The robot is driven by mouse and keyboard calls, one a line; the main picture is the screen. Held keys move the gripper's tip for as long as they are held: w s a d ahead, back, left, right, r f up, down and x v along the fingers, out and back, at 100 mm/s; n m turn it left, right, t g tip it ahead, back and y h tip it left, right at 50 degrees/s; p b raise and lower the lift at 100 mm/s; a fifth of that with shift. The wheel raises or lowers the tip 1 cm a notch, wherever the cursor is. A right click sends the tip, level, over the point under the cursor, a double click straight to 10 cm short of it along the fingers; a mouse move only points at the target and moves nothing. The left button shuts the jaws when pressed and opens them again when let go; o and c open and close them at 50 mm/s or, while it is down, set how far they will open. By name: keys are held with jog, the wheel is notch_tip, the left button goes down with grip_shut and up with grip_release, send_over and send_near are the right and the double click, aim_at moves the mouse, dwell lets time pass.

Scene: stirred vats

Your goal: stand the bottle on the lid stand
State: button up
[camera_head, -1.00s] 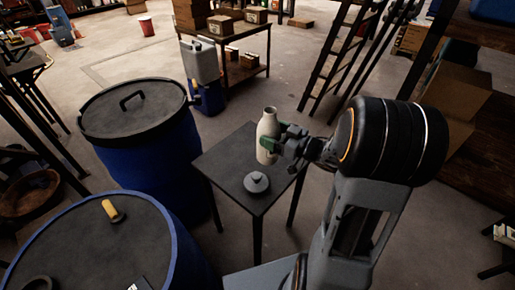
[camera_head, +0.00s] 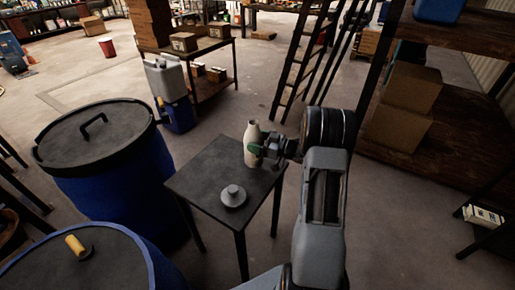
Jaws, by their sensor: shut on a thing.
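A pale cream bottle (camera_head: 251,132) with a narrow neck is upright at the back right part of a small dark square table (camera_head: 205,176), which I take to be the lid stand. My gripper (camera_head: 259,151) is shut on the bottle's body, reaching it from the right. The bottle's base shows against the tabletop near its back right edge; I cannot tell whether it touches. A grey round lid with a knob (camera_head: 233,196) lies on the table's front part, apart from the bottle.
A blue vat with a black handled lid (camera_head: 98,130) stands left of the table. Another vat with a yellow-handled item (camera_head: 76,245) is at the front left. A low bench with boxes (camera_head: 205,62) and a grey jerrycan (camera_head: 166,78) are behind.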

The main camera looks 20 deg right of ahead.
jog(key=shift+w+d+f, duration=0.1)
jog(key=shift+f, duration=1.6)
jog(key=shift+f+b, duration=0.2)
jog(key=shift+b, duration=0.1)
jog(key=o, duration=1.3)
jog(key=shift+r, duration=0.1)
jog(key=shift+d+r, duration=0.1)
jog(key=shift+r, duration=0.05)
jog(key=v, duration=1.2)
